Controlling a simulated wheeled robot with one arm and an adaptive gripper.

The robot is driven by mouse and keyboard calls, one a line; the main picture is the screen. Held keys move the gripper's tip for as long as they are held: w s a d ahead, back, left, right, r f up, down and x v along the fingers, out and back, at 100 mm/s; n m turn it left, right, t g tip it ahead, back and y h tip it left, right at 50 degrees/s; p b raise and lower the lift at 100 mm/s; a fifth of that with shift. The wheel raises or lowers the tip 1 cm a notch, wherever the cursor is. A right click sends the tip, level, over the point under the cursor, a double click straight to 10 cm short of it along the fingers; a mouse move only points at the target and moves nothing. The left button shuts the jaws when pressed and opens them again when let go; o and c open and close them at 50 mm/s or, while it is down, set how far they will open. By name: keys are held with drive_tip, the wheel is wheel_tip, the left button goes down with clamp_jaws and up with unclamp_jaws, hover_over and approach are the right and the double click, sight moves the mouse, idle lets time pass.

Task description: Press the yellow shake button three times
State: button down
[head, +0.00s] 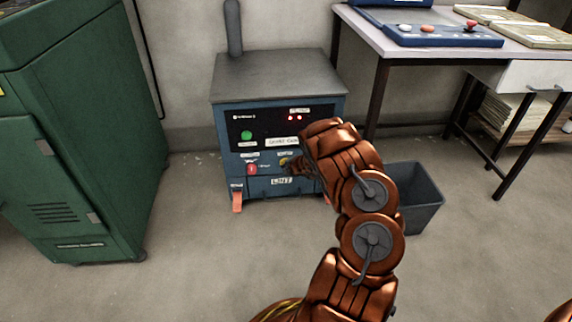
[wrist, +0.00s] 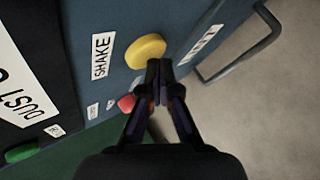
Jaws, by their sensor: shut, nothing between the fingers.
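The yellow shake button (wrist: 146,50) sticks out of the front of the blue machine (wrist: 95,25) in the wrist view, beside a white "SHAKE" label (wrist: 102,56). My gripper (wrist: 157,66) is shut and empty, with its fingertips at the button's lower edge; I cannot tell whether they touch it. In the head view the yellow button (head: 284,161) shows small on the machine's front panel, just left of my gripper (head: 289,168). My arm hides part of the panel's right side.
A green button (head: 246,135) and a red switch (head: 252,169) sit on the same panel. A dark bin (head: 421,190) stands right of the machine. A green cabinet (head: 85,140) is at the left, and a table (head: 375,38) at the upper right. Floor in front is clear.

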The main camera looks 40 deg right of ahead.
drive_tip(key=shift+w+d+p, duration=0.25)
drive_tip(key=shift+w+p, duration=0.05)
drive_tip(key=shift+w, duration=0.05)
idle(0.5)
drive_tip(key=shift+s, duration=0.1)
idle(0.3)
drive_tip(key=shift+s+a+b, duration=0.65)
drive_tip(key=shift+s+b, duration=0.3)
drive_tip(key=shift+b, duration=0.35)
drive_tip(key=s+a+b, duration=0.1)
drive_tip(key=s, duration=0.1)
drive_tip(key=s+a+b, duration=0.2)
drive_tip(key=shift+b, duration=0.3)
